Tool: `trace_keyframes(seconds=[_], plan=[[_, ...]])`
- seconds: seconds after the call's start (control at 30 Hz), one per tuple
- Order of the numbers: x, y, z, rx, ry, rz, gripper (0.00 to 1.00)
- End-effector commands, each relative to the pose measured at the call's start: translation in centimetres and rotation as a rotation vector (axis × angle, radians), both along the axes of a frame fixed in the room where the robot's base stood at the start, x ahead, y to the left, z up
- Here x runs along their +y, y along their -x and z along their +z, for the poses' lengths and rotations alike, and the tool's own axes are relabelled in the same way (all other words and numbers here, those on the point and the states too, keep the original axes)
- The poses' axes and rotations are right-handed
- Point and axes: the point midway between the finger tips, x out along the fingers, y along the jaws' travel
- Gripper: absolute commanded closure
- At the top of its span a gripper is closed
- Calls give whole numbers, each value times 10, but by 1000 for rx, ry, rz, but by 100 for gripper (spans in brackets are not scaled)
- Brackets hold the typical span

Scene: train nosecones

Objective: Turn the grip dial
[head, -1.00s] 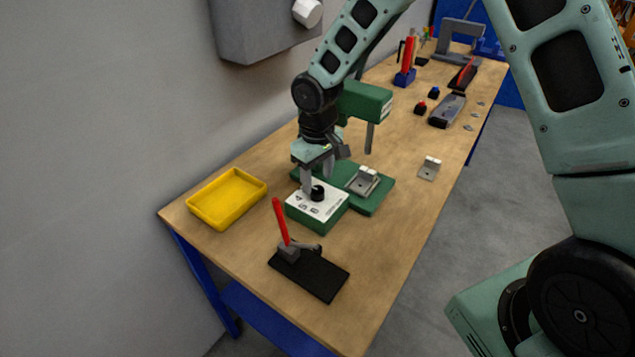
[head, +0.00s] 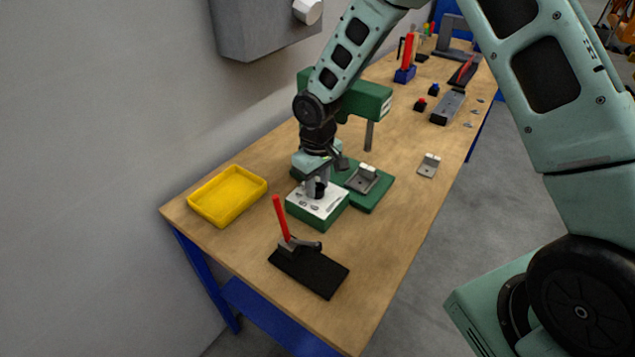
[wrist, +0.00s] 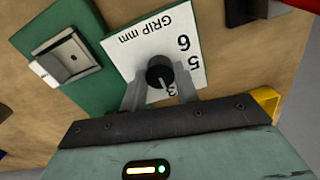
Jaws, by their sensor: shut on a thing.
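The grip dial (wrist: 160,72) is a round black knob with a light pointer line, on a white plate marked "GRIP mm" and numbers (wrist: 150,45). The plate tops a green box (head: 322,218) on the workbench. In the wrist view the pointer slants down and slightly right, toward the partly hidden low numbers. My gripper (wrist: 160,88) points down over the box, with one finger on each side of the knob, shut on it. In the head view the gripper (head: 318,188) hides most of the dial.
A green press (head: 365,100) with a metal fixture (head: 363,178) on its base stands just behind the box. A yellow tray (head: 228,196) lies to the left. A red-handled clamp on a black plate (head: 308,272) is in front. The bench's right front is clear.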

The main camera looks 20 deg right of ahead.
Motion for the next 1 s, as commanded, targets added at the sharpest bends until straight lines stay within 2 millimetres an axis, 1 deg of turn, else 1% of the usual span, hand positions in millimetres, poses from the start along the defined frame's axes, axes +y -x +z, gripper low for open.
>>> trace_keyframes(seconds=[0.27,0.8,1.0], plan=[[0,0,1,0,0,96,92],[0,0,1,1,-1,506,92],[0,0,1,-1,0,613,92]])
